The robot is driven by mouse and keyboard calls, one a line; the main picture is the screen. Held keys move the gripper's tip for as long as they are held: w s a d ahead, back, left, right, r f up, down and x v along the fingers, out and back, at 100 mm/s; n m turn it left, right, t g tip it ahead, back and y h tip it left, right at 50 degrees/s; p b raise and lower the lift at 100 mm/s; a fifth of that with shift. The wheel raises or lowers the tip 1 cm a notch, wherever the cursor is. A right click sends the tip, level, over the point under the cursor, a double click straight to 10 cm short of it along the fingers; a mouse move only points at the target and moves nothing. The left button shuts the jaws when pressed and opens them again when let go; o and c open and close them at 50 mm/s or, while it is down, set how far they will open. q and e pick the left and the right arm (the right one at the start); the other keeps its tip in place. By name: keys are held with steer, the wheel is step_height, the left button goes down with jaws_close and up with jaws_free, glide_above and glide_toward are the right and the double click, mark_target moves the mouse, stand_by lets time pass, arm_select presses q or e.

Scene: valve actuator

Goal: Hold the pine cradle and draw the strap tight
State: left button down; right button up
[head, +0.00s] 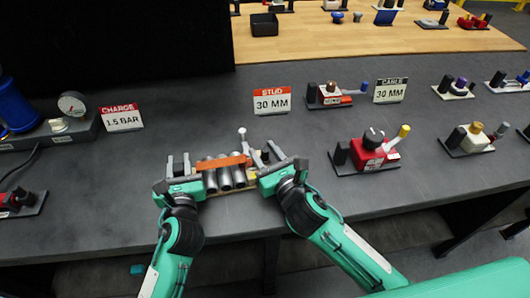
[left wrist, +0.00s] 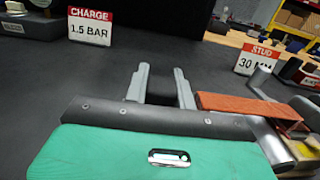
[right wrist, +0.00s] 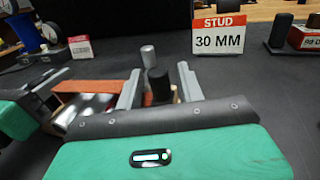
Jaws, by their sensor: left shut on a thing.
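The pine cradle (head: 238,188) sits on the dark bench and bears several silver cylinders (head: 224,177). An orange strap (head: 222,162) lies across their top; it also shows in the left wrist view (left wrist: 243,104) and the right wrist view (right wrist: 88,86). My left gripper (head: 178,164) is at the cradle's left end, shut on a dark grip block (left wrist: 160,98). My right gripper (head: 266,156) is at the right end. Its fingers stand apart on both sides of a black post (right wrist: 158,86), with gaps visible. A grey lever end (head: 242,132) rises beside it. The cradle's underside is hidden.
A charge sign (head: 122,118) and gauge unit (head: 72,104) stand at left. A stud sign (head: 272,101) stands behind the cradle. A red valve unit (head: 370,152) stands to the right, with a smaller unit (head: 330,96) behind.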

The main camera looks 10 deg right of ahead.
arm_select(q)
steer(key=shift+f, duration=0.25)
arm_select(e)
jaws_close()
steer(key=shift+w+d+f, duration=0.1)
steer(key=shift+d, duration=1.5)
steer(key=shift+w+d, duration=0.1)
steer(key=shift+d, duration=1.45)
jaws_free()
steer(key=shift+s, duration=0.1)
steer(key=v, duration=1.2)
